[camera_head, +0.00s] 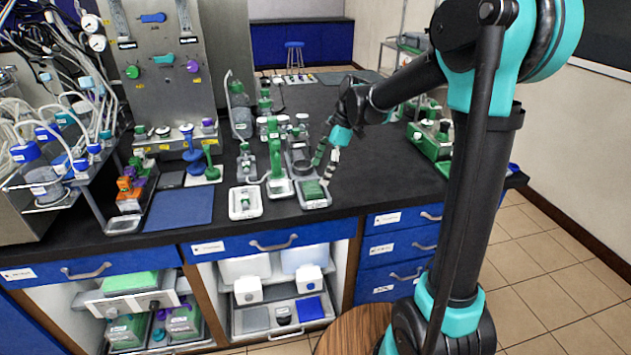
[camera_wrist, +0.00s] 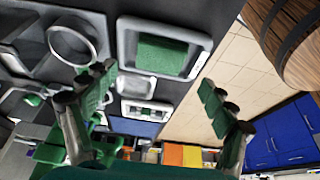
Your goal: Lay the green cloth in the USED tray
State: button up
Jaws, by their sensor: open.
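The green cloth (camera_head: 312,189) lies flat in a small pale-rimmed tray (camera_head: 317,205) near the bench's front edge. In the wrist view the cloth (camera_wrist: 162,54) is a dark green rectangle inside its tray. My gripper (camera_head: 325,166) is above and close to this tray, pointing down. In the wrist view its green-padded fingers (camera_wrist: 156,98) are spread wide with nothing between them, and the cloth is beyond the tips. A second white tray (camera_head: 246,215) stands to the left with small items in it. I cannot read a USED label on either tray.
Green-capped bottles and stands (camera_head: 277,185) crowd the bench just behind and left of the cloth. A blue mat (camera_head: 180,209) lies farther left. A round wooden top (camera_head: 350,335) stands below the bench front.

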jog(key=s+v, duration=0.1)
jog(key=v, duration=0.6)
jog(key=s+d+f+m+t+h, duration=0.4)
jog(key=s+d+f+m+t, duration=0.1)
jog(key=s+d+f+m, duration=1.3)
jog(key=s+d+m, duration=0.1)
jog(key=m, duration=0.2)
jog(key=shift+s, duration=0.25)
jog(key=shift+d+r, duration=0.1)
jog(key=shift+d, duration=0.05)
